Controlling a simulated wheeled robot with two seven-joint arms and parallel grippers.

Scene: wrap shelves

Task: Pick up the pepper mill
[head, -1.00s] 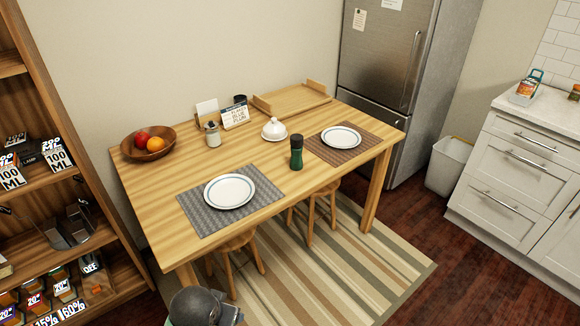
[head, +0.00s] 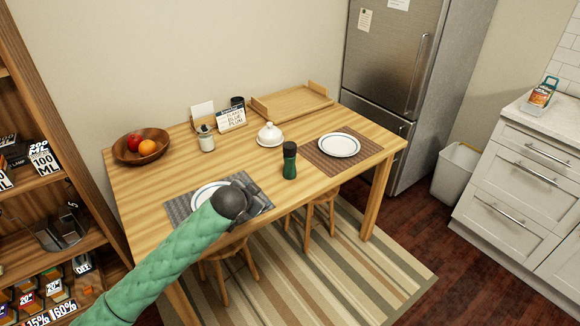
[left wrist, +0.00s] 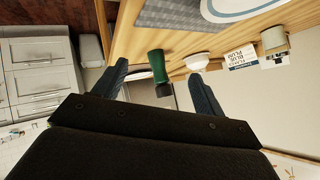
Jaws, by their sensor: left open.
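The pepper mill (head: 289,160) is dark green with a black cap and stands upright on the wooden table near its front edge, between the two place settings. My left gripper (head: 258,196) is over the left placemat's right part, to the left of the mill and apart from it, and partly hides the plate. In the left wrist view, which is upside down, the mill (left wrist: 157,67) shows between the two open fingers, beyond their tips. Nothing is held. My right gripper is not in view.
A white lidded dish (head: 271,135) stands behind the mill. Plates lie on the left placemat (head: 178,209) and right placemat (head: 316,158). A glass jar (head: 206,142), sign (head: 232,119), fruit bowl (head: 128,156) and wooden tray (head: 290,103) stand farther back. Stools are under the front edge.

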